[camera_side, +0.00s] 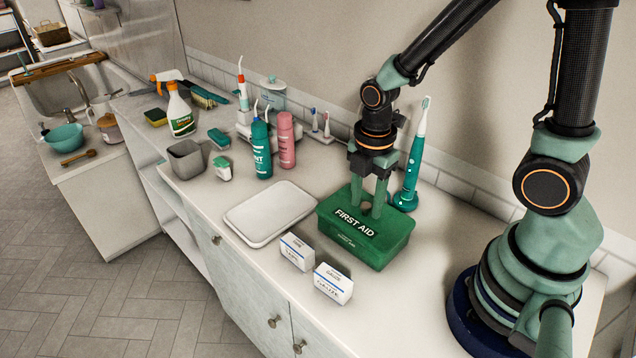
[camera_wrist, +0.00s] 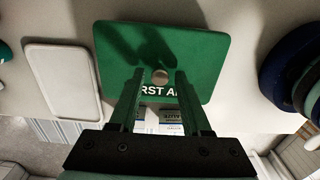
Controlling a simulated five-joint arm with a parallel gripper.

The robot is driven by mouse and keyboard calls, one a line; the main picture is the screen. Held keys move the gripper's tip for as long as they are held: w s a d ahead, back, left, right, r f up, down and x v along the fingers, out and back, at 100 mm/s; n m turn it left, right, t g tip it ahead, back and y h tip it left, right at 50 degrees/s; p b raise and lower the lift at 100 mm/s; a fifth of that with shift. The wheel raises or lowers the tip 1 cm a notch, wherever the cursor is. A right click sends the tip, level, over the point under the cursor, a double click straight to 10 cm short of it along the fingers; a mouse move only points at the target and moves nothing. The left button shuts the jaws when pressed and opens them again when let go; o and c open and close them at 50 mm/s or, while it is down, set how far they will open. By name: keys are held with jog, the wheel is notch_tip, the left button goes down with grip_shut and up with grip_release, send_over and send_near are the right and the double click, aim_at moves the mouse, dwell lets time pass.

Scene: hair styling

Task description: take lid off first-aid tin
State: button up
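The green first-aid tin (camera_side: 365,252) stands on the counter. Its green lid (camera_side: 392,222) is on it, with "FIRST AID" lettering and a small brownish round knob (camera_side: 366,205) in the middle. The wrist view shows the lid (camera_wrist: 205,50) from above, with the knob (camera_wrist: 160,76) between my fingertips. My gripper (camera_side: 367,211) points down over the lid, one finger on each side of the knob. In the wrist view my gripper (camera_wrist: 159,72) is open, with a gap beside the knob. The tin's inside is hidden.
A flat white tray (camera_side: 270,213) lies left of the tin. Two small white boxes (camera_side: 297,251) (camera_side: 333,284) stand in front. A green electric toothbrush (camera_side: 413,160) stands behind. Bottles (camera_side: 286,140) (camera_side: 261,148) and a grey cup (camera_side: 186,159) are farther left.

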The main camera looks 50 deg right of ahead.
grip_shut()
jog(key=shift+r, duration=0.15)
